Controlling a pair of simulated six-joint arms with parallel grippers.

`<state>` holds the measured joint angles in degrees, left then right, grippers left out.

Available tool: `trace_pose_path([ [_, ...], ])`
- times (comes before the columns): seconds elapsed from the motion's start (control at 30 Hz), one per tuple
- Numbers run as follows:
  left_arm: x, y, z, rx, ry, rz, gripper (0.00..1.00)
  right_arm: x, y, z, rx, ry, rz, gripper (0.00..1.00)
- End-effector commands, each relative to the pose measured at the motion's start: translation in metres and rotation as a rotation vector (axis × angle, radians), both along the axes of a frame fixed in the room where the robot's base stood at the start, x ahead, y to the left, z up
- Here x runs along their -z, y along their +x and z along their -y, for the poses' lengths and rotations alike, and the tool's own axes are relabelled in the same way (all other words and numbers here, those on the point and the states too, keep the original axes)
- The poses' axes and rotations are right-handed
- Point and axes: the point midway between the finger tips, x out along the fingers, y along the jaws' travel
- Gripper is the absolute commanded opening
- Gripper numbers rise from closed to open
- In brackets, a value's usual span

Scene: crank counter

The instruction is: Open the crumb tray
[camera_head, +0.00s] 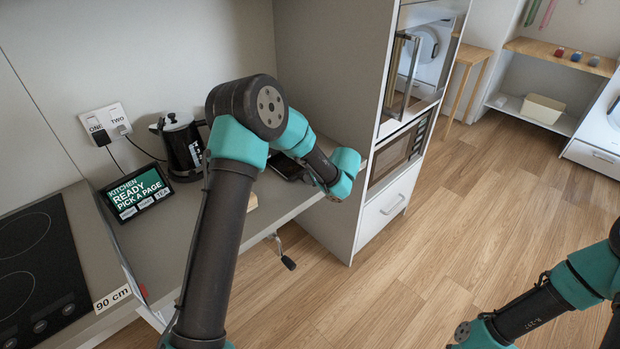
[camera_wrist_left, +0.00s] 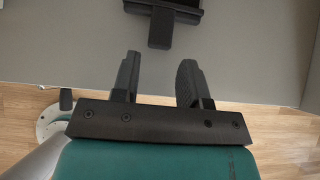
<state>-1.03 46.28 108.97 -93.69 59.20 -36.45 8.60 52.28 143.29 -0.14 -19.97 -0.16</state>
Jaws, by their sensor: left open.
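In the left wrist view a black appliance (camera_wrist_left: 165,4) sits at the top edge, mostly out of frame. A black tab (camera_wrist_left: 161,28) sticks out from it toward my gripper; it may be the crumb tray's handle. My left gripper (camera_wrist_left: 158,72) is open and empty over the grey counter, its two fingers pointing toward the tab and apart from it. In the head view a dark, low object (camera_head: 287,166) lies on the counter behind my left arm, mostly hidden. My left fingers cannot be made out there. My right gripper is outside both views.
A black and silver kettle-like pot (camera_head: 181,147) and a small display (camera_head: 137,193) stand left on the counter (camera_head: 168,238), near a cooktop (camera_head: 38,262). A crank handle (camera_head: 287,261) hangs below the counter's front edge. A tall cabinet (camera_head: 330,105) bounds the right.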

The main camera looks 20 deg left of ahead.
Motion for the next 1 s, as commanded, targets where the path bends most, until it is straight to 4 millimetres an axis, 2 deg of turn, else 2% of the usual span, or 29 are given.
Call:
trace_pose_path([
  [0.6, -0.084, -0.033, 0.077, 0.002, 0.001, 0.003, 0.4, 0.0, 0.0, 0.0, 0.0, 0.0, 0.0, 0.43],
  [0.8, -0.097, -0.038, 0.089, 0.001, 0.001, 0.001, 0.4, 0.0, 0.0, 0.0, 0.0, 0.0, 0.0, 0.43],
  [1.0, -0.099, -0.039, 0.09, -0.001, 0.001, 0.0, 0.4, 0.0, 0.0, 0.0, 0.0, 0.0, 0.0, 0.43],
])
